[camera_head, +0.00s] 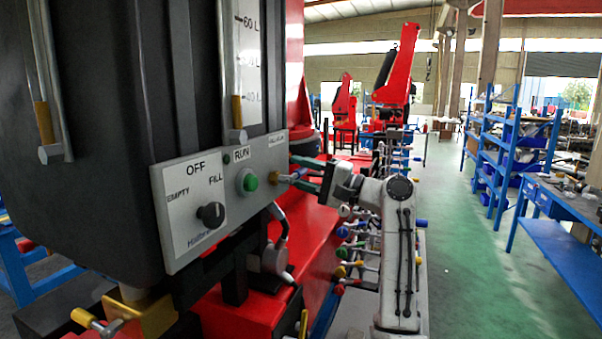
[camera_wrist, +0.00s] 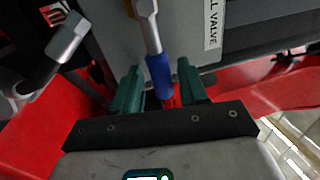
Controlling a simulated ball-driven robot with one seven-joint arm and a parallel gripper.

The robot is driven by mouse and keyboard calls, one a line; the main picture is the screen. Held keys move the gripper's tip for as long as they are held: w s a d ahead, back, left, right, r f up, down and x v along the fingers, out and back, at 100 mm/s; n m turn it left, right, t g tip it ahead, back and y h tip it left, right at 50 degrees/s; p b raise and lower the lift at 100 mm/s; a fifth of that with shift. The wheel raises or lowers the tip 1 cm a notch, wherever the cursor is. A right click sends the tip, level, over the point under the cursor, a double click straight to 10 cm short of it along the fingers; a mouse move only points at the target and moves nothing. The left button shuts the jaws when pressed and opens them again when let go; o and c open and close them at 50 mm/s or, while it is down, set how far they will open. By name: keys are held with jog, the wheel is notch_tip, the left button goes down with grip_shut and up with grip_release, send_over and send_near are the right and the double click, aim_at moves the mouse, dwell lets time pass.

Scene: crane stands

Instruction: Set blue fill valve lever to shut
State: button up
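The blue fill valve lever shows in the wrist view as a blue sleeve (camera_wrist: 158,76) on a metal rod. It comes from the top of the picture, beside a label reading "LL VALVE" (camera_wrist: 213,25). In the head view the lever (camera_head: 299,173) is small, at the right end of the grey control panel (camera_head: 190,235). My gripper (camera_wrist: 160,85) has its green fingers spread, one on each side of the blue sleeve, with gaps visible. In the head view my gripper (camera_head: 306,174) points left at the panel. The lever's far joint is partly hidden.
The panel carries a black knob (camera_head: 211,214) and a green RUN button (camera_head: 249,182). A yellow-handled lever (camera_head: 84,317) is low on the left. Several coloured levers (camera_head: 345,252) stand behind my arm. The green floor (camera_head: 470,250) on the right is clear.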

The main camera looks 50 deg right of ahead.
jog(key=b+v, duration=0.3)
jog(key=v, duration=0.7)
jog(key=shift+s+b, duration=0.35)
jog(key=shift+d+f, duration=0.1)
jog(key=shift+f, duration=0.05)
